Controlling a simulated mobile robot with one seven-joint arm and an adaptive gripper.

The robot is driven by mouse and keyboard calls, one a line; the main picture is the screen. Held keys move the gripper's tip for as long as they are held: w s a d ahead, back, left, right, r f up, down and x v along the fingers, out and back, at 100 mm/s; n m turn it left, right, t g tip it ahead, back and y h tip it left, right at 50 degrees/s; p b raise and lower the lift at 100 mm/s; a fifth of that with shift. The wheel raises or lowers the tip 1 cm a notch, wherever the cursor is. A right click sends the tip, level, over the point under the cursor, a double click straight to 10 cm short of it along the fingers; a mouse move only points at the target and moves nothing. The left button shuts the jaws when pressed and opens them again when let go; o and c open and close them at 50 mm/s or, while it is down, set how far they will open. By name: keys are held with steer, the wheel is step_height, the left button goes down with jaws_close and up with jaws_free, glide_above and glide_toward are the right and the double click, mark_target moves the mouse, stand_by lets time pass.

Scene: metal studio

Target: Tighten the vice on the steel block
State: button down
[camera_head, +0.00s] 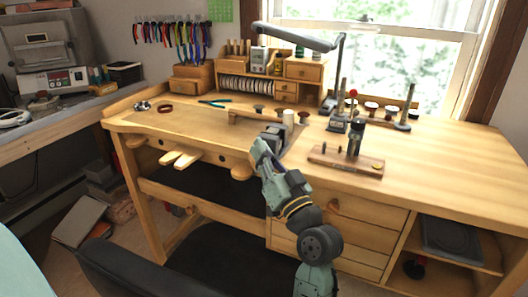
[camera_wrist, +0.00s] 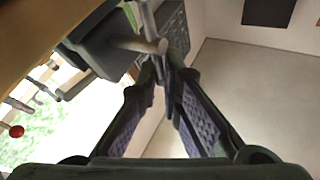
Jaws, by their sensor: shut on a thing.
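The grey vice (camera_head: 274,134) is at the front edge of the wooden workbench, and it fills the top left of the wrist view (camera_wrist: 100,42). Its round screw (camera_wrist: 142,44) points toward my fingers. A thin grey handle bar (camera_wrist: 148,18) crosses the screw end. My gripper (camera_head: 259,147) is at the front of the vice. In the wrist view my gripper (camera_wrist: 166,78) has its fingertips closed together on the handle bar, just below the screw end. I cannot clearly make out the steel block; the vice and my gripper hide the jaw area.
The wooden workbench (camera_head: 450,150) carries a wooden board with a dark upright tool (camera_head: 355,138) right of the vice. Stands with rods (camera_head: 340,110) are behind it. Pliers (camera_head: 212,101) lie at the back left. A dark chair (camera_head: 130,272) is in front.

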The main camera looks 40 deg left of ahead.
steer(key=shift+w+d+h, duration=0.15)
steer(key=shift+w+h, duration=0.15)
steer(key=shift+w, duration=0.05)
